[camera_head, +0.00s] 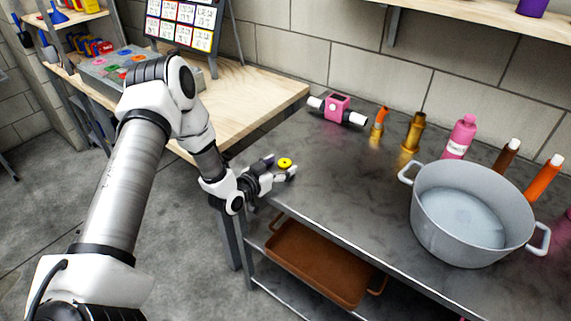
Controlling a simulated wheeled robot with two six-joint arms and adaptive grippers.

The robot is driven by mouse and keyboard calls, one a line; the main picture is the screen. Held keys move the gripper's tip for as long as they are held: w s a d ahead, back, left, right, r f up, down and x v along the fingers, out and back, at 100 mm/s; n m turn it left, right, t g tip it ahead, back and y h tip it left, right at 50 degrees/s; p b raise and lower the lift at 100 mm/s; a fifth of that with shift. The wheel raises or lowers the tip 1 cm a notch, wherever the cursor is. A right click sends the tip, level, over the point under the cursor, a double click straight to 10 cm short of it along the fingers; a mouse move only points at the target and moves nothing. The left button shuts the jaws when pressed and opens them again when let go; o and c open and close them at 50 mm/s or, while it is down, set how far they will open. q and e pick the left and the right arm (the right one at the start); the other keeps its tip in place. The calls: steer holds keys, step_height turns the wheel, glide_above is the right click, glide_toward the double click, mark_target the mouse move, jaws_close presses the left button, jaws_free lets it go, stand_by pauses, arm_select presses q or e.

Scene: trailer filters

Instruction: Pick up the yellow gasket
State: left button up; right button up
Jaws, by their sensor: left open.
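The yellow gasket (285,163) is a small round ring with a dark centre. It shows near the left edge of the dark metal table (345,190). My left gripper (283,168) is open, with its fingers on either side of the gasket. I cannot tell whether the fingers touch it. My right gripper is not in view.
A pink device (338,107) with white ends lies at the table's back. A copper piece (377,130), a brass nozzle (413,132), a pink bottle (460,138) and a large grey pot (470,215) stand to the right. A brown tray (318,268) lies on the lower shelf.

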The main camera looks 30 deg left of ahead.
arm_select(q)
steer(key=shift+w, duration=0.3)
steer(key=shift+s, duration=0.1)
steer(key=shift+c, duration=0.3)
steer(key=c, duration=0.8)
steer(key=shift+r, duration=0.1)
